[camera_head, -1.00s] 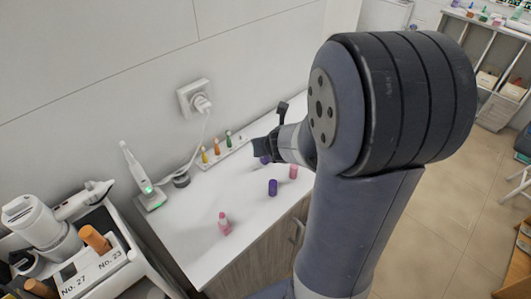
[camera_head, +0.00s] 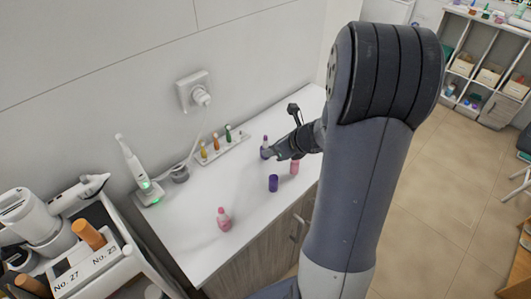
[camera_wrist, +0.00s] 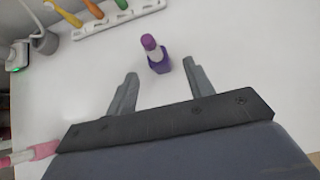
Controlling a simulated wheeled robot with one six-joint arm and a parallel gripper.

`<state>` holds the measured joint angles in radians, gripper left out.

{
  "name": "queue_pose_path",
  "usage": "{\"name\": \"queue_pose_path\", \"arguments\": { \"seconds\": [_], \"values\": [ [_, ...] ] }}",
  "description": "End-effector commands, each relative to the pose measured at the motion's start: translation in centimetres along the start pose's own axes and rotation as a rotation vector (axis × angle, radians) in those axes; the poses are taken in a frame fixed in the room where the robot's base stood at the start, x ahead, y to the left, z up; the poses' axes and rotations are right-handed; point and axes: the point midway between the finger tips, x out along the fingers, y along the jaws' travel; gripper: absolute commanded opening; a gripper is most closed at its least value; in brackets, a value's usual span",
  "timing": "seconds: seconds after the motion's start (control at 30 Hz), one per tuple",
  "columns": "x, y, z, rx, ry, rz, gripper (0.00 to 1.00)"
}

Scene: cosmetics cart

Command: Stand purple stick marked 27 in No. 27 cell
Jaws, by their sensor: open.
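In the head view my gripper (camera_head: 277,153) is right beside the stick. The No. 27 label (camera_head: 67,278) is on the white organizer at the lower left; the inside of its cell is not clear.
A rack of coloured sticks (camera_head: 222,148) is by the wall. An orange stick (camera_head: 89,234) stands in the organizer near the No. 23 label.

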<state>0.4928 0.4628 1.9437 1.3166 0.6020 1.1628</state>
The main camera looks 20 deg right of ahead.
Motion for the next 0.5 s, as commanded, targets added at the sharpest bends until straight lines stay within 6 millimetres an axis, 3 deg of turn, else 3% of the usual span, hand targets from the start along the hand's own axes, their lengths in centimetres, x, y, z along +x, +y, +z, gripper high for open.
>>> {"name": "queue_pose_path", "arguments": {
  "seconds": [0.5],
  "values": [
    [5.3,0.2,-0.2,0.001,0.001,0.0,0.5]
  ]
}}
